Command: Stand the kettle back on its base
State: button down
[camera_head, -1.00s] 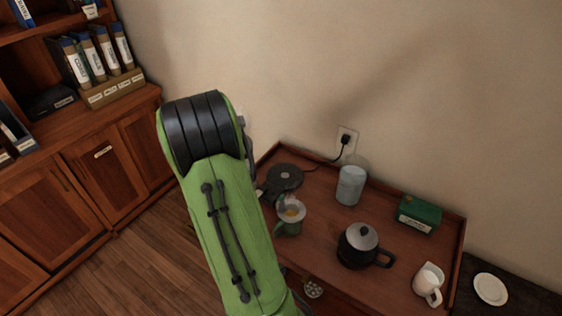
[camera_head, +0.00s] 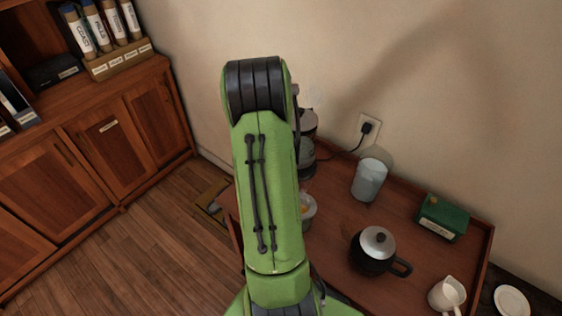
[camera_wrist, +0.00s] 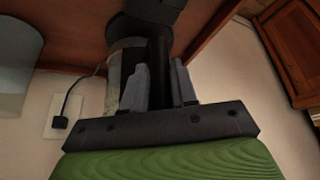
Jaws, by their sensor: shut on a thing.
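The kettle (camera_head: 308,150) has a clear body with dark ends and looks upright at the back left of the wooden tray table, partly hidden by my arm. In the wrist view the kettle (camera_wrist: 125,62) shows beside my fingers, with its dark handle (camera_wrist: 159,60) between them. My gripper (camera_wrist: 162,88) is shut on that handle; my arm hides it in the head view. A dark round part, likely the base (camera_wrist: 150,8), shows at the kettle's lower end in the wrist view. I cannot tell whether they touch or are apart.
A mug (camera_head: 308,208) stands close in front of the kettle, partly behind my arm. A pale canister (camera_head: 369,180), a black pot (camera_head: 375,252), a green box (camera_head: 442,217) and a white jug (camera_head: 447,294) stand to the right. A cord runs to the wall socket (camera_head: 368,128).

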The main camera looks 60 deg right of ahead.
notch_tip(320, 180, down, 4)
jog(key=shift+r+b, duration=0.25)
jog(key=shift+b, duration=0.1)
jog(key=shift+r, duration=0.1)
jog(key=c, duration=0.9)
grip_release()
